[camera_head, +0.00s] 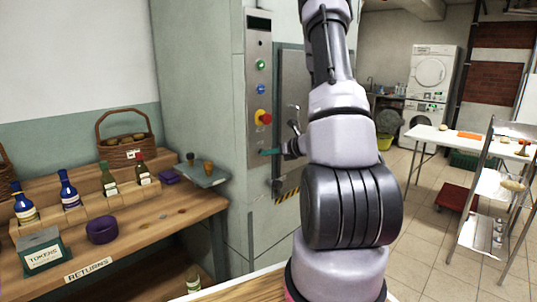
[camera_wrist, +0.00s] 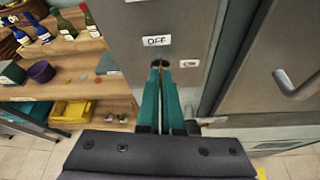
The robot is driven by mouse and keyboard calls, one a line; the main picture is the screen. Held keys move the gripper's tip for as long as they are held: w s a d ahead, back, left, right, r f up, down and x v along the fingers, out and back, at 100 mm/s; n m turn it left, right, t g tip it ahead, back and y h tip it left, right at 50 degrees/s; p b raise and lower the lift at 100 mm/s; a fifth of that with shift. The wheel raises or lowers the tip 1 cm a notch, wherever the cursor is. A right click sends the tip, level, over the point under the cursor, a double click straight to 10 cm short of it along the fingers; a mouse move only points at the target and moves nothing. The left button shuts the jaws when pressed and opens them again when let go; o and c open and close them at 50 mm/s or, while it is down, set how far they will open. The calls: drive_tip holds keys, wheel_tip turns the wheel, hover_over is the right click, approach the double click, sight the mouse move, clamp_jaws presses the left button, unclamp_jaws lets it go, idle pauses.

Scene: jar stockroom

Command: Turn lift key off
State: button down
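The lift control panel (camera_head: 259,85) is a tall grey metal plate on the green-grey cabinet. My gripper (camera_head: 266,152) reaches its lower end, with its teal fingers pointing at the panel. In the wrist view, the lift key switch (camera_wrist: 160,62) is a small dark round part with a brassy edge. The fingertips of my gripper (camera_wrist: 160,72) are at it, close together with a narrow gap; the key looks pinched between them and is mostly hidden. A white OFF label (camera_wrist: 157,41) is above the switch, and a second small label (camera_wrist: 189,63) is to its right. The key's exact angle is hidden.
A red emergency button (camera_head: 264,117) on a yellow base is above my gripper on the panel. The metal lift door (camera_head: 293,80) with a handle is right of it. A wooden bench (camera_head: 140,222) with bottles stands left. A metal rack (camera_head: 488,190) stands right.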

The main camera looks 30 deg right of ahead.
drive_tip(key=shift+s+f+n+h, duration=0.1)
drive_tip(key=shift+n+h, duration=0.5)
drive_tip(key=shift+n, duration=0.2)
drive_tip(key=c, duration=1.1)
unclamp_jaws()
drive_tip(key=v, duration=1)
drive_tip(key=shift+s, duration=0.35)
